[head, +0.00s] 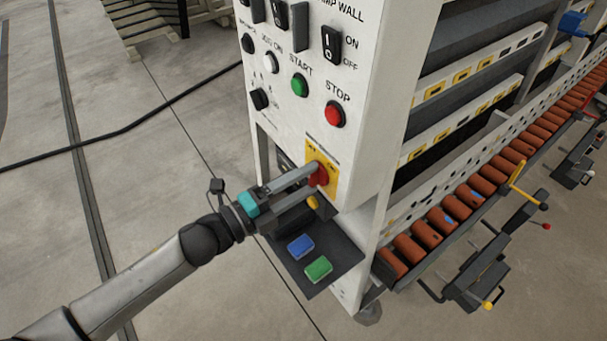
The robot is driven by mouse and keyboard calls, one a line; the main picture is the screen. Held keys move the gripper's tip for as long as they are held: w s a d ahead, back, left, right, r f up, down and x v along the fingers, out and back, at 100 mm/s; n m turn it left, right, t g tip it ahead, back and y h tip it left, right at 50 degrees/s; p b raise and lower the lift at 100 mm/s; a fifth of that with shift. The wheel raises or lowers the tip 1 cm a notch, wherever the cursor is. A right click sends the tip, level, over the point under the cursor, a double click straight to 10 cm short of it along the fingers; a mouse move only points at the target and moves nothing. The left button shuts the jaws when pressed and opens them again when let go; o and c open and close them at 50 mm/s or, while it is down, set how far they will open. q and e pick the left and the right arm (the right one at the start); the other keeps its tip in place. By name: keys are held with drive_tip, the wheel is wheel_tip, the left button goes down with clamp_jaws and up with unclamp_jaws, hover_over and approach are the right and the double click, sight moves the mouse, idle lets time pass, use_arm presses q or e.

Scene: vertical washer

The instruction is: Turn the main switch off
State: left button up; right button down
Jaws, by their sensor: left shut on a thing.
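The main switch (321,178) is a red knob on a yellow plate (331,183), low on the white control panel near its right edge. My left gripper (317,175) reaches in from the left, and its fingers are shut on the red knob. The fingers hide part of the knob and plate, and the knob's exact angle is hard to tell. My right gripper does not show.
Above the switch are a red STOP button (335,114), a green START button (299,85) and black rocker switches. Below is a dark shelf (338,262) with a blue sponge (300,246) and a green sponge (318,269). Orange rollers (440,221) run along the right. Open floor lies left.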

use_arm(q)
drive_tip(key=n+p, duration=0.2)
drive_tip(key=n, duration=0.2)
drive_tip(key=shift+r+n, duration=0.1)
drive_tip(key=shift+n, duration=0.2)
drive_tip(key=shift+n+p, duration=0.75)
drive_tip(key=shift+n, duration=1.25)
drive_tip(key=o, duration=1.4)
drive_tip(key=shift+a, duration=0.1)
drive_tip(key=b+v, duration=0.1)
drive_tip(key=v, duration=1.4)
drive_tip(key=shift+b, duration=0.3)
